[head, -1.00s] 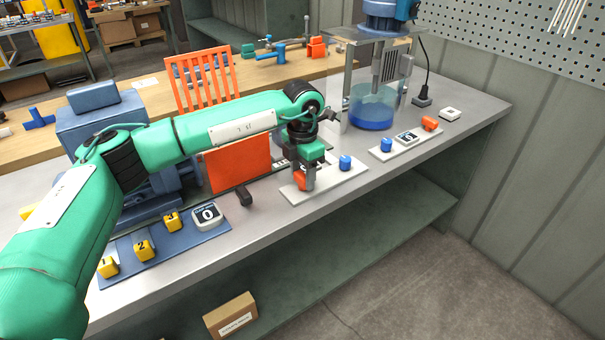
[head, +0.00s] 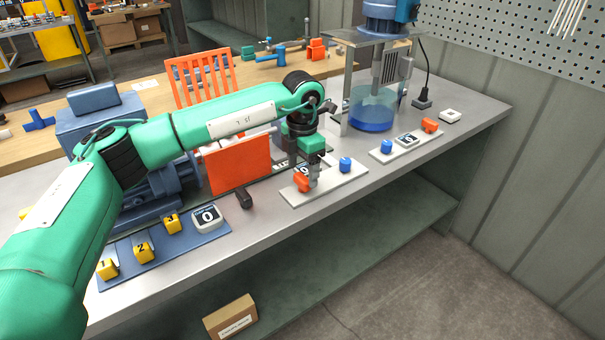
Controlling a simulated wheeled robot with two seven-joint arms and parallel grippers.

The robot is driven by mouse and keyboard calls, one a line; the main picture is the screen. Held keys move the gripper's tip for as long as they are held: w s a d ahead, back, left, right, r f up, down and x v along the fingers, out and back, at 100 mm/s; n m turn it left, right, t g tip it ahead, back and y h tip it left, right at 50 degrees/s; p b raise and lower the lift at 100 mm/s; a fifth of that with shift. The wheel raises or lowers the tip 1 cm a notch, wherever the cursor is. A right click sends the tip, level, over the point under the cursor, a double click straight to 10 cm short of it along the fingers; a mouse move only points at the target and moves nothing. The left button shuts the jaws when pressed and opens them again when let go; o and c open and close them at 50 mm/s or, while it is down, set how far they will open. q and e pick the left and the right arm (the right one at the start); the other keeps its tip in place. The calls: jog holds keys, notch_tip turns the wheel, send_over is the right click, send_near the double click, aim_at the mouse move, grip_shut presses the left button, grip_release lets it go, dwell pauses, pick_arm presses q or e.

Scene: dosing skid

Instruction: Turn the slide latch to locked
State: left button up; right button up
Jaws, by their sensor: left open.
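A small black handle (head: 244,198) stands on the bench in front of the orange guard panel (head: 240,165); it may be the slide latch, but I cannot tell for sure. No locked mark is readable on it. My left gripper (head: 304,170) is open and points down over a white plate (head: 328,186), to the right of the black handle and clear of it. An orange knob (head: 302,183) on that plate is just below and in front of the fingers; I cannot tell whether they touch. My right gripper is not in view.
A blue knob (head: 345,165) is on the same plate. A second white plate (head: 411,148) lies to the right, near a clear tank (head: 371,110) of blue liquid. A blue panel (head: 180,252) with numbered yellow blocks lies at left. The front bench edge is clear.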

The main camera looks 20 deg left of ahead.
aim_at(302, 177)
pick_arm(q)
notch_tip(302, 177, up, 12)
jog(key=shift+f, duration=0.15)
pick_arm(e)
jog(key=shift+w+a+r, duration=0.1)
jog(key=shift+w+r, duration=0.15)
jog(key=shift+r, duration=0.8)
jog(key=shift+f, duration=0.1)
